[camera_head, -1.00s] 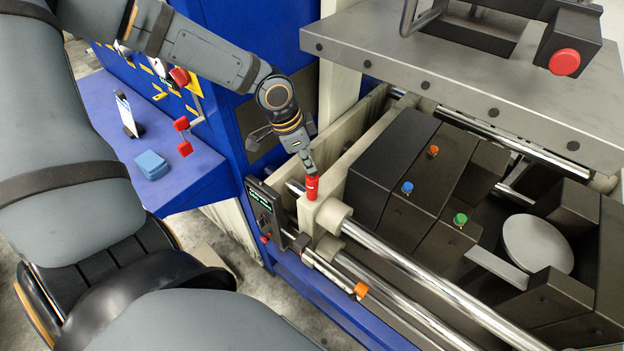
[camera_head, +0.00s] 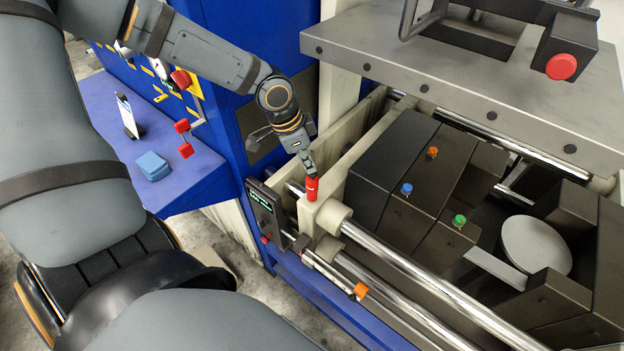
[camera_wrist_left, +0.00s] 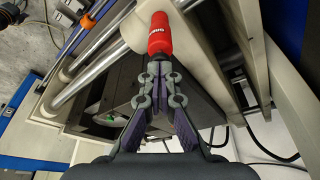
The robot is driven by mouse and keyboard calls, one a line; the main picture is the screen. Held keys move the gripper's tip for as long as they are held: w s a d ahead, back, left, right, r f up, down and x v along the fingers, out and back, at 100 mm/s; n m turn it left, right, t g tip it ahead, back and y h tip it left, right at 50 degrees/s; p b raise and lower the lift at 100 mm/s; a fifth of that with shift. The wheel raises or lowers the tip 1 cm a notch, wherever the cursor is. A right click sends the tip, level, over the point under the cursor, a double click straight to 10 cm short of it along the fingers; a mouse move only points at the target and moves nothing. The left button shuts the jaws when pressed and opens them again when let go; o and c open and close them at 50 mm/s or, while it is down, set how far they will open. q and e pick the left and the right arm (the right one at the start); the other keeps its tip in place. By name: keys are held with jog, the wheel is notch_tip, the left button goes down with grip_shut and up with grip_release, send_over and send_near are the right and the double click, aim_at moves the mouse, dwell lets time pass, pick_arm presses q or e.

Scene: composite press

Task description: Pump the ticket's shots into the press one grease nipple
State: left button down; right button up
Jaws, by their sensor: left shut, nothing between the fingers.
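Three nipples stand on the dark mould blocks in the head view: orange (camera_head: 432,152), blue (camera_head: 407,188) and green (camera_head: 459,220). A red cylinder with white lettering (camera_head: 312,188) stands at the corner of the pale press frame. It also shows in the left wrist view (camera_wrist_left: 160,34). My left gripper (camera_head: 309,170) points down at the red cylinder, its fingers shut and empty. In the left wrist view the fingertips (camera_wrist_left: 160,70) lie right by the cylinder's end; I cannot tell whether they touch. My right gripper is not in view.
A small display with green text (camera_head: 260,198) sits beside the frame corner. Polished rods (camera_head: 420,275) run along the press front. A grey plate (camera_head: 480,80) overhangs the moulds. A blue shelf (camera_head: 198,188) holds an upright card (camera_head: 127,116) and a blue block (camera_head: 152,166).

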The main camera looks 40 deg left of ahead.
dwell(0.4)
pick_arm(q)
notch_tip(320, 180, up, 5)
jog(key=p, duration=0.4)
jog(key=shift+r+p, duration=0.1)
jog(key=shift+p, duration=0.3)
